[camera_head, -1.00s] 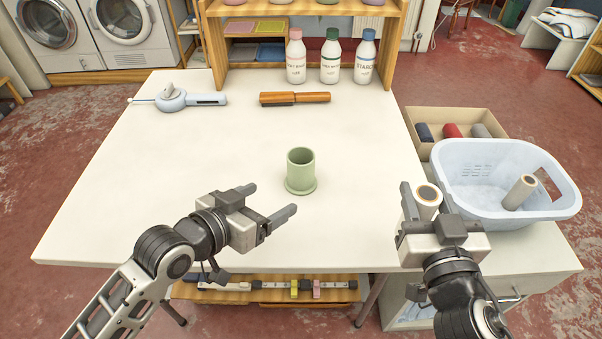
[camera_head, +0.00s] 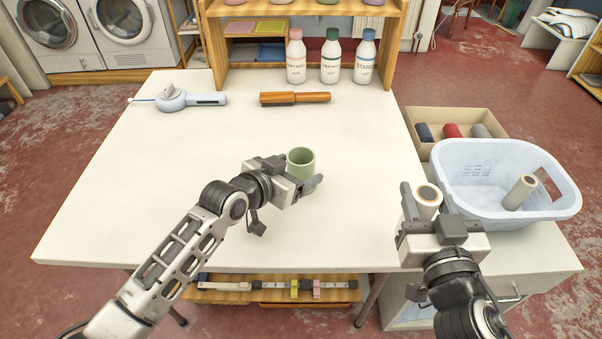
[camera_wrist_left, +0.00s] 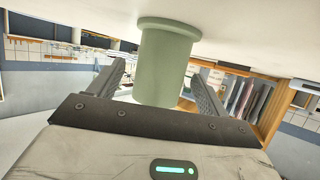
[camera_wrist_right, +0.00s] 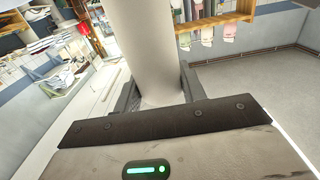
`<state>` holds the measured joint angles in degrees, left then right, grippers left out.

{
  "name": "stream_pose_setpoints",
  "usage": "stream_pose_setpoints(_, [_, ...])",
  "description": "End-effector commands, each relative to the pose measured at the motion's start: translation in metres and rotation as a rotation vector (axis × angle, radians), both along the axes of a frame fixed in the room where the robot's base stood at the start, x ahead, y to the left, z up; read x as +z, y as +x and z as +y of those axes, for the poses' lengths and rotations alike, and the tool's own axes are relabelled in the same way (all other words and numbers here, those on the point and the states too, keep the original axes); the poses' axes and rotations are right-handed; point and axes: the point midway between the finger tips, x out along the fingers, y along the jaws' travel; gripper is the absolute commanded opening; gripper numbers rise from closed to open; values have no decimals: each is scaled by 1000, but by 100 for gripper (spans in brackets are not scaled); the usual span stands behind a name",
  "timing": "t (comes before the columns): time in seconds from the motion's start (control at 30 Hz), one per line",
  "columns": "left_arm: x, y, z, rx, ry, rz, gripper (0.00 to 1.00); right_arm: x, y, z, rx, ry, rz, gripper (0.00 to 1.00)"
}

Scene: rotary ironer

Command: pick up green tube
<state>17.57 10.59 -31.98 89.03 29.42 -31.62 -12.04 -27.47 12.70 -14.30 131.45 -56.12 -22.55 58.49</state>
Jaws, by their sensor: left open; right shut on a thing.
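The green tube (camera_head: 302,162) stands upright on the white table, a hollow cylinder with a flange at its base. In the head view my left gripper (camera_head: 314,182) hides much of its lower part. In the left wrist view the green tube (camera_wrist_left: 163,65) is between the two open fingers of my left gripper (camera_wrist_left: 160,85), with space visible beside it. My right gripper (camera_head: 428,205) is shut on a pale cream roll (camera_head: 428,195) near the table's right edge. The roll (camera_wrist_right: 145,45) also shows large between its fingers in the right wrist view.
A pale blue basket (camera_head: 470,203) holding another roll (camera_head: 521,192) stands at the right, by a cardboard box (camera_head: 462,117) of coloured rolls. A wooden-handled brush (camera_head: 295,98), a light blue tool (camera_head: 178,99) and three bottles (camera_head: 330,60) are farther back.

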Motion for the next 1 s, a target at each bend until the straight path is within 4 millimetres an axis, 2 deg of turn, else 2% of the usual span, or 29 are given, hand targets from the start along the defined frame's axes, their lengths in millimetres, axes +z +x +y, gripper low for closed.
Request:
stream_pose_setpoints(0.13, [-6,12,-9,0,-1,1,77,0,0,0,0,0,-1,14])
stream_pose_setpoints(0.4, [-7,14,-11,0,-1,-1,77,0,0,0,0,0,-1,14])
stream_pose_setpoints(0.43, [-7,14,-11,0,-1,-1,72,0,0,0,0,0,-1,14])
stream_pose_setpoints(0.5, [-7,14,-11,0,-1,-1,52,0,0,0,0,0,-1,14])
stream_pose_setpoints(0.6, [-7,14,-11,0,0,0,29,0,0,0,0,0,-1,14])
stream_pose_setpoints(0.67, [-7,14,-11,0,-1,-1,29,0,0,0,0,0,-1,14])
stream_pose_setpoints(0.7, [-7,14,-11,0,-1,-1,26,0,0,0,0,0,-1,14])
stream_pose_setpoints(0.87, [-6,14,-11,0,-1,-1,26,0,0,0,0,0,-1,14])
stream_pose_setpoints(1.0, [6,15,-11,-1,-1,-4,26,0,0,0,0,0,-1,14])
